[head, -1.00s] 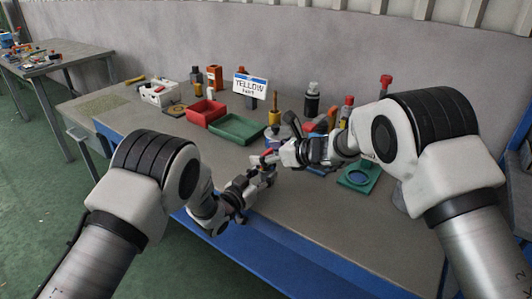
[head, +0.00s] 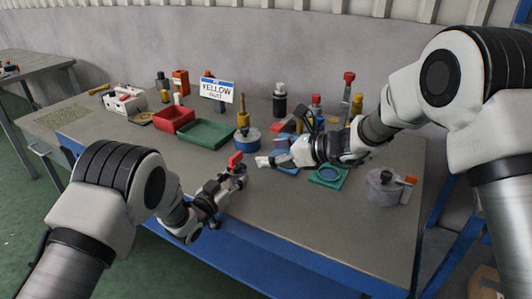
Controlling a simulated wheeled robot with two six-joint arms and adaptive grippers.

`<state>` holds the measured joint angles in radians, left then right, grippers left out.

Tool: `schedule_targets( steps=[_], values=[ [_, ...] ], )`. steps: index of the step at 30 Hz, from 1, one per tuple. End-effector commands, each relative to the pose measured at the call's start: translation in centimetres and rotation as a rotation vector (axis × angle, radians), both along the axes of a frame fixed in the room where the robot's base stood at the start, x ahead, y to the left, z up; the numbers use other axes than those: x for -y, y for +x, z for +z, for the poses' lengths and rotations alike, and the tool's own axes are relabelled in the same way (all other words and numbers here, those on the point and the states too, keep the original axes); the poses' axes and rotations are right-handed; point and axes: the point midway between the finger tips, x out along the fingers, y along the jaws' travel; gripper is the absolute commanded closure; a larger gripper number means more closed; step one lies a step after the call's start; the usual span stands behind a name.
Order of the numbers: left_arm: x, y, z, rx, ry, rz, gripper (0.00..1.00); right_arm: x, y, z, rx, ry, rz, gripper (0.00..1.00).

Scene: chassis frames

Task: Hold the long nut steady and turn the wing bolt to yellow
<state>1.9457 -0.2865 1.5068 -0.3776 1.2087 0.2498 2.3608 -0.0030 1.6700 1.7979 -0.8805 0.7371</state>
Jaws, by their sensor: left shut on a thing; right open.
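My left gripper (head: 236,176) is shut on a small part over the front of the bench. I take this part to be the long nut, mostly hidden by the fingers. A red wing-shaped piece (head: 235,160), which looks like the wing bolt, stands up above these fingers. My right gripper (head: 266,161) is open and empty, just right of the red piece, with a small gap between them. A white sign with a blue top edge (head: 217,90) reads YELLOW, with a smaller line below that I cannot read surely. Any colour marks on the nut are too small to see.
A red tray (head: 173,121) and a green tray (head: 206,134) lie behind the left gripper. A blue round base (head: 247,138), a green plate with a blue ring (head: 328,176) and a grey pot (head: 384,190) stand nearby.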

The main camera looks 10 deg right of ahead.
Motion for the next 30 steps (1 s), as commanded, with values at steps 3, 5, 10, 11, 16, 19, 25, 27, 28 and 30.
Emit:
schedule_targets(
  steps=[3, 5, 10, 11, 16, 19, 25, 27, 28, 30],
  values=[
    [0.0, 0.0, 0.0, 0.0, 0.0, 0.001, 1.0, 0.0, 0.0, 0.0, 0.0, 0.0, 0.0, 0.19],
    [0.0, 0.0, 0.0, 0.0, 0.0, 0.001, 0.54, 0.0, 0.0, 0.0, 0.0, 0.0, 0.0, 0.19],
    [0.0, 0.0, 0.0, 0.0, 0.0, 0.001, 0.29, 0.0, 0.0, 0.0, 0.0, 0.0, 0.0, 0.19],
    [0.0, 0.0, 0.0, 0.0, 0.0, 0.001, 0.29, 0.0, 0.0, 0.0, 0.0, 0.0, 0.0, 0.19],
    [0.0, 0.0, 0.0, 0.0, 0.0, 0.001, 0.29, 0.0, 0.0, 0.0, -0.001, -0.001, 0.0, 0.19],
    [-0.4, -0.5, 0.0, -0.001, 0.001, 0.001, 0.29, 0.0, 0.0, 0.0, -0.001, -0.001, 0.0, 0.19],
    [-2.9, -3.8, 0.0, -0.003, 0.001, 0.003, 0.29, 0.0, 0.0, 0.0, -0.001, -0.001, 0.0, 0.19],
    [-4.0, -5.4, 0.0, -0.005, 0.0, 0.003, 0.29, 0.0, 0.0, 0.0, 0.0, 0.0, 0.0, 0.19],
    [-4.4, -6.0, 0.0, -0.004, 0.0, 0.003, 0.29, 0.0, 0.0, 0.0, 0.0, 0.0, 0.0, 0.19],
    [-5.4, -7.3, 0.0, -0.004, -0.001, 0.004, 0.29, 0.0, 0.0, 0.0, 0.0, 0.0, 0.0, 0.19]
  ],
)
